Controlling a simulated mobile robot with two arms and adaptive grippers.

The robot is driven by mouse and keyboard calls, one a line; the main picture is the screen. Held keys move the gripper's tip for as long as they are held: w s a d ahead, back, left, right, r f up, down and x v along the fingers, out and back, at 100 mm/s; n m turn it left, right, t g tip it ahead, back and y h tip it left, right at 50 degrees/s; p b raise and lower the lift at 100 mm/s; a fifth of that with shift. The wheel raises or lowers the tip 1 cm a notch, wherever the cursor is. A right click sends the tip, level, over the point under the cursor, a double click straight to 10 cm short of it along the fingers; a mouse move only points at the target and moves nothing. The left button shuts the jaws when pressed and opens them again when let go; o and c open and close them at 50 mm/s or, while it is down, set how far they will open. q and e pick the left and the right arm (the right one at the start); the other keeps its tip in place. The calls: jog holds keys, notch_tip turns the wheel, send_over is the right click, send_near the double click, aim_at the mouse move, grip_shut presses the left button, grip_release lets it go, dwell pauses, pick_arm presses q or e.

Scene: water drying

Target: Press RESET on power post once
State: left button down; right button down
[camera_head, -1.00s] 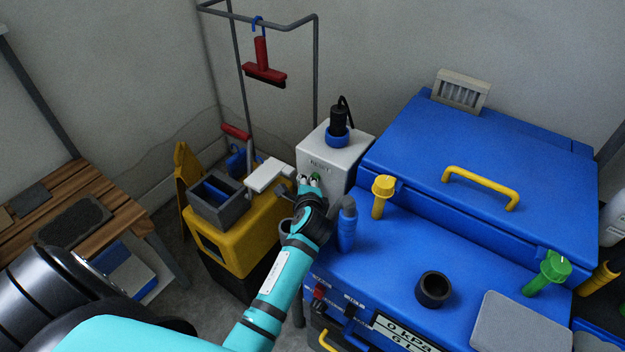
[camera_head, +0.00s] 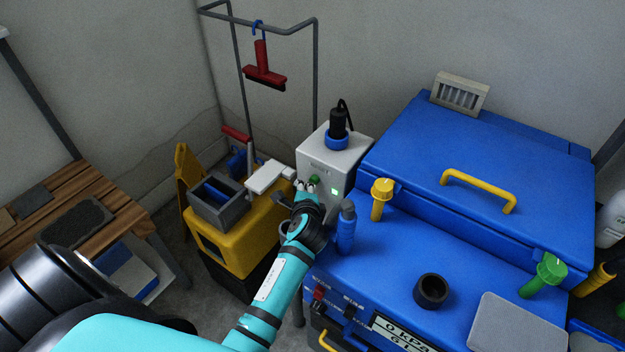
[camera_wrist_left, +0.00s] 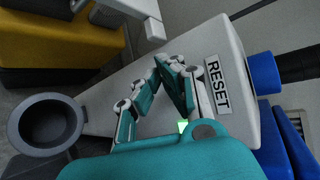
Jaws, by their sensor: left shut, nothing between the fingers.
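The power post is a pale grey box (camera_head: 345,158) beside the blue machine, with a black plug in a blue socket (camera_head: 337,141) on top. Its RESET label is legible in the wrist view (camera_wrist_left: 217,85). A green button (camera_head: 314,180) shows on its front, and a small lit green square (camera_head: 334,191) glows to the right of it. My left gripper (camera_head: 304,186) is shut and empty, its tips close to the button. The wrist view shows the shut fingers (camera_wrist_left: 166,66) in front of the post face; I cannot tell whether they touch the button. My right gripper is not in view.
The blue machine (camera_head: 470,235) with yellow handles stands right of my left arm. A yellow cart (camera_head: 250,235) with a grey bin is on the left. A red squeegee (camera_head: 263,70) hangs from a rack behind. A wooden bench (camera_head: 100,235) stands at far left.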

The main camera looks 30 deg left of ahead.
pick_arm(q)
jog(key=shift+s, duration=0.15)
jog(key=s, duration=0.1)
jog(key=s+p, duration=0.1)
jog(key=s, duration=0.1)
jog(key=s+p, duration=0.1)
jog(key=s, duration=0.1)
jog(key=shift+a, duration=0.25)
dwell(0.9)
